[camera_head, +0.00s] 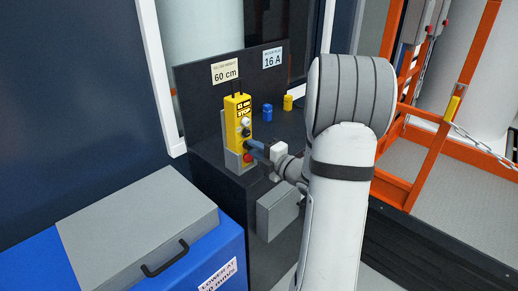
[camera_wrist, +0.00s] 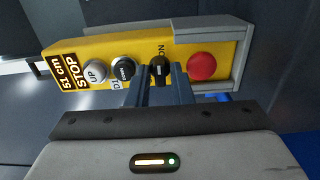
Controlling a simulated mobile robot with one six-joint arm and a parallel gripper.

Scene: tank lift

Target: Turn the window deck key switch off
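The yellow control box (camera_head: 238,125) stands upright in a grey holder on the dark cabinet; its sign reads 51 cm and STOP in the wrist view. There it carries a white UP button (camera_wrist: 96,72), a black button (camera_wrist: 123,70), the black key switch (camera_wrist: 159,71) marked ON, and a red mushroom button (camera_wrist: 201,66). My gripper (camera_wrist: 161,84) is at the box, one finger on each side of the key switch. The fingers are close to its knob; I cannot tell whether they press on it. In the head view my gripper (camera_head: 257,149) reaches the box from the right.
A blue chest with a grey lid (camera_head: 140,228) is at front left; orange railing (camera_head: 433,150) is at right.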

